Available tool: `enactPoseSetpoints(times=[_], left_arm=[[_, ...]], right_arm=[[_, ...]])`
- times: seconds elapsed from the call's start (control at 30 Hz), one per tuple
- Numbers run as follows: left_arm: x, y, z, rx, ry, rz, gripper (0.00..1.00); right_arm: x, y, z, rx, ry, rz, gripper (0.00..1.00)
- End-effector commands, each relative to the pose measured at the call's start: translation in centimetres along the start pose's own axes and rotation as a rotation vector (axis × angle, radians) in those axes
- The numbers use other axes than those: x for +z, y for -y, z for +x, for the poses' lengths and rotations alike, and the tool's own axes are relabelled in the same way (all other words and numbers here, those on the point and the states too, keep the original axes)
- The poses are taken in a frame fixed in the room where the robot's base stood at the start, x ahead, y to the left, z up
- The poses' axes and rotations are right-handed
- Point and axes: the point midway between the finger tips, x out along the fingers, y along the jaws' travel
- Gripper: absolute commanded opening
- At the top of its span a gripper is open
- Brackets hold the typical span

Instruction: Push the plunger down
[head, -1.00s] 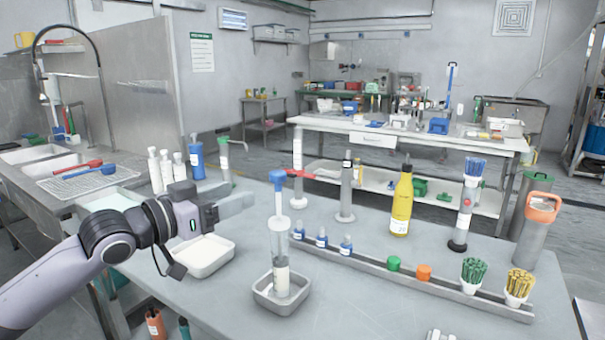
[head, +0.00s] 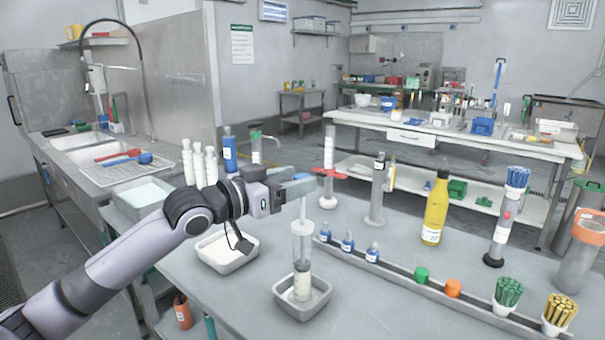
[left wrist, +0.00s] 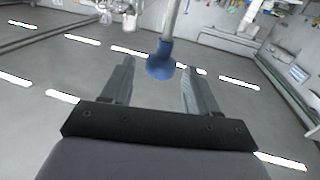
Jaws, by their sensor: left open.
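The plunger is a white rod (head: 302,213) rising from a clear upright cylinder (head: 302,245) that stands in a small grey tray (head: 318,303). Its blue knob (left wrist: 160,62) shows in the left wrist view between the two fingers. My left gripper is open, with a gap on each side of the knob in the left wrist view. I cannot tell whether it touches the knob. My right gripper is not in view.
A white tray (head: 222,262) is beside the cylinder, under my left arm. A long rack (head: 385,275) with small blue bottles, coloured caps and brush cups runs along the right. A red-collared cylinder (head: 329,150) and a yellow bottle (head: 435,212) stand behind. The front tabletop is clear.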

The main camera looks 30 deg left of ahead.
Motion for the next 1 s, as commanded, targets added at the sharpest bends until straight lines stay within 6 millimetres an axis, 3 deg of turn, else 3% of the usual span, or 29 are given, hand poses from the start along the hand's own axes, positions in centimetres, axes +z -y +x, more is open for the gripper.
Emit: enactPoseSetpoints(times=[0.3, 0.67, 0.83, 0.87, 1.0], left_arm=[[-0.1, 0.0, 2.3, 0.000, 0.000, -0.001, 0.59], [0.1, 0.0, 2.5, 0.000, 0.001, 0.000, 0.59], [0.1, 0.0, 2.5, 0.000, 0.001, 0.000, 0.04], [0.1, 0.0, 2.5, 0.000, 0.001, 0.000, 0.00], [0.6, 0.0, 2.5, 0.000, 0.003, 0.000, 0.00]], right_arm=[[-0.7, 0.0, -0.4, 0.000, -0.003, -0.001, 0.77], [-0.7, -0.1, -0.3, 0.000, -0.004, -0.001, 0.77], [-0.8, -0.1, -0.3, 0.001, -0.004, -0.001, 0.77], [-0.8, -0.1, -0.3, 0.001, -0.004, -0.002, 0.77], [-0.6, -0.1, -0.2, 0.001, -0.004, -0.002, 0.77]])
